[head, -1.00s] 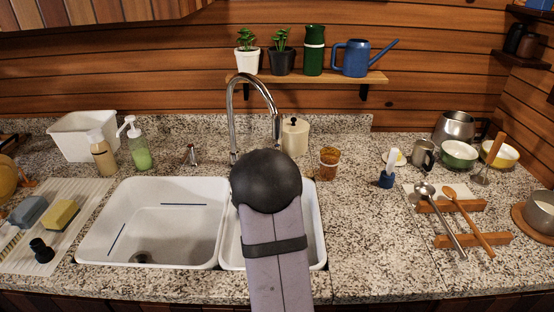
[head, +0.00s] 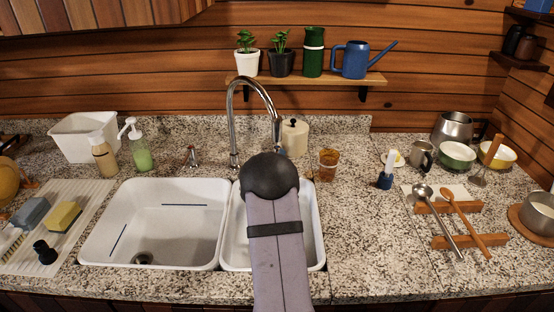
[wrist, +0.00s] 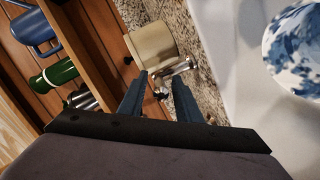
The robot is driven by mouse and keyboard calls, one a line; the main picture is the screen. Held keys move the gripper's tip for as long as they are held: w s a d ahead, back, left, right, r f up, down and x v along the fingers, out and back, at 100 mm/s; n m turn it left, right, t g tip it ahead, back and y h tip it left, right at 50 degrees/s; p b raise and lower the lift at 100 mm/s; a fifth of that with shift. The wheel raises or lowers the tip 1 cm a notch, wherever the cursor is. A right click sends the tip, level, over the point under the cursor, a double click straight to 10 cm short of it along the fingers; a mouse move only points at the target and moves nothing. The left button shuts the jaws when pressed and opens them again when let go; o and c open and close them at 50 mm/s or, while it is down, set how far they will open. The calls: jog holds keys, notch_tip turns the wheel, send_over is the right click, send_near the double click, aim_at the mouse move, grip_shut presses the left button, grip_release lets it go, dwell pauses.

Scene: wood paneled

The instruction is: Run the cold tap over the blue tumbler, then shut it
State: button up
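My gripper (wrist: 158,84) is open in the wrist view, its two dark blue fingers apart. A small shiny metal tap fitting (wrist: 173,72) shows just beyond and between the fingertips; I cannot tell whether they touch it. A blue-and-white patterned round thing, likely the blue tumbler (wrist: 294,50), is at the right edge of the wrist view, over white sink surface. In the head view my arm hides the fingers and tumbler. The chrome spout (head: 231,115) arches over the right basin (head: 312,235); I see no water. Another tap handle (head: 191,156) stands left of the spout.
A cream canister (head: 294,138) stands behind the sink, and a glass of amber stuff (head: 328,165) to its right. The shelf (head: 335,79) holds plants, a green flask (head: 313,52) and a blue watering can (head: 356,60). The left basin (head: 165,225) is empty.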

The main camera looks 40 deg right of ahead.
grip_shut()
jog(key=shift+d, duration=0.1)
